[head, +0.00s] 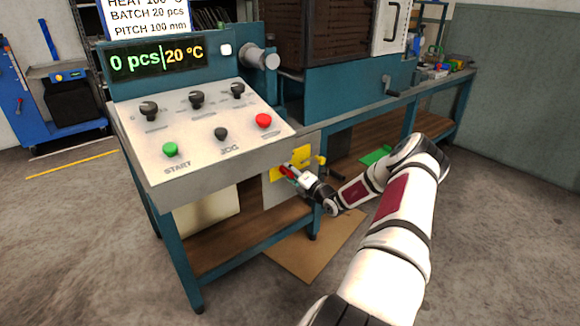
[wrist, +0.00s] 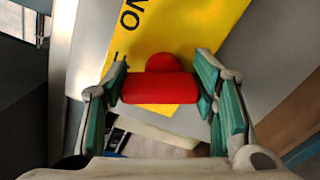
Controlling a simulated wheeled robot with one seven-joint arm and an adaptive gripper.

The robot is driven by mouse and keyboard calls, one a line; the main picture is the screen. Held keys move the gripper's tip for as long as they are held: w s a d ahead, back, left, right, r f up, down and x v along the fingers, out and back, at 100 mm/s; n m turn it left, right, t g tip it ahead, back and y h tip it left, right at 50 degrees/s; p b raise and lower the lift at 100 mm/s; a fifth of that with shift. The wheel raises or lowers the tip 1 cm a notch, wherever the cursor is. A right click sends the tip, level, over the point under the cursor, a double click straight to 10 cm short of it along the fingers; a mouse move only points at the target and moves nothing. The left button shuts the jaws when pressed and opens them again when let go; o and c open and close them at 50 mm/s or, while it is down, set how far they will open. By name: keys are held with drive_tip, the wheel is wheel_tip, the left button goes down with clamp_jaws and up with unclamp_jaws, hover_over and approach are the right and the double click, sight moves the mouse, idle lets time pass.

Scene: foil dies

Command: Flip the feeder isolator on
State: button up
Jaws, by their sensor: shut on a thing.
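The feeder isolator has a red handle (wrist: 158,88) in front of a yellow plate (wrist: 185,30) that carries black lettering, partly cut off. My gripper (wrist: 160,90) has its two green-padded fingers on either side of the red handle, shut on it. In the head view the yellow plate (head: 300,158) is on the grey box under the right side of the control panel. My gripper (head: 290,172) is at its left part, and the red handle (head: 286,170) shows only a little there. Whether the handle stands at on or off cannot be told.
The sloped control panel (head: 190,135) with knobs, a green button (head: 170,149) and a red button (head: 263,120) is above and left of my gripper. A yellow-and-black handle (head: 320,160) sticks out to the right. A blue bench leg (head: 314,222) stands below.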

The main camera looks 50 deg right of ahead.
drive_tip(key=m+p, duration=0.1)
drive_tip(key=m, duration=0.4)
drive_tip(key=shift+d+f+p, duration=0.1)
drive_tip(key=shift+p, duration=0.3)
idle(0.4)
drive_tip(key=o, duration=1.2)
drive_tip(key=shift+c, duration=0.2)
drive_tip(key=shift+s, duration=0.1)
drive_tip(key=v, duration=1.2)
